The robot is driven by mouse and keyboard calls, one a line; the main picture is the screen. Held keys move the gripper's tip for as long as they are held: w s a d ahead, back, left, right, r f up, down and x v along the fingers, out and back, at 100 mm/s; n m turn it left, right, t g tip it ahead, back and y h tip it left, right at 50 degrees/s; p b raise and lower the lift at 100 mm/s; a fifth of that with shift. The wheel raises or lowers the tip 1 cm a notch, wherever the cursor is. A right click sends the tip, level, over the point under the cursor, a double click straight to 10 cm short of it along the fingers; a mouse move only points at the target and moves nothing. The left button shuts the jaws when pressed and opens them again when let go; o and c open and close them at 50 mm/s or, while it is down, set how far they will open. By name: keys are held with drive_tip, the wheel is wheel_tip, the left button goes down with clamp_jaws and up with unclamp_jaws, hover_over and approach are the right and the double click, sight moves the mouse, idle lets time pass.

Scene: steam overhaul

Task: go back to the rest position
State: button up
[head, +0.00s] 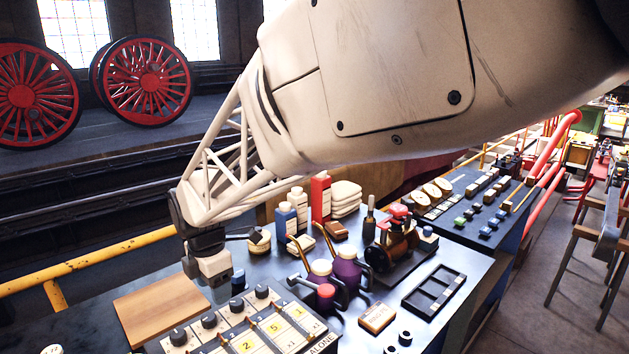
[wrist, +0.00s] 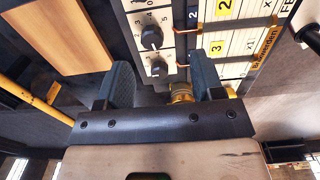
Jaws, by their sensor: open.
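My gripper (head: 216,280) hangs at the end of my arm, pointing down beside the panel with dials and number cards (head: 250,335). In the wrist view my gripper (wrist: 163,82) has its two dark fingers apart, with no object clearly held between them. A small brass-coloured part (wrist: 181,92) shows near the right finger; I cannot tell how far it is from it. The panel (wrist: 228,62) with black knobs shows beyond the fingers. A wooden board (head: 165,303) lies left of my gripper in the head view.
A steam-engine model (head: 397,240), purple-bodied cans (head: 346,268) and a black tray (head: 434,291) stand to the right. A yellow rail (head: 90,260) runs along the left.

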drive_tip(key=s+d+r+m+t, duration=0.1)
drive_tip(key=s+d+r+m, duration=0.2)
drive_tip(key=d+m, duration=0.7)
drive_tip(key=s+d+r+m, duration=0.2)
drive_tip(key=d+r+m, duration=0.15)
drive_tip(key=d, duration=1.15)
drive_tip(key=s+d+f+m+t, duration=0.1)
drive_tip(key=s+d+f+m, duration=0.1)
drive_tip(key=s+d+m, duration=1.2)
drive_tip(key=shift+s+d, duration=0.3)
drive_tip(key=shift+d, duration=0.75)
drive_tip(key=shift+w+r, duration=0.1)
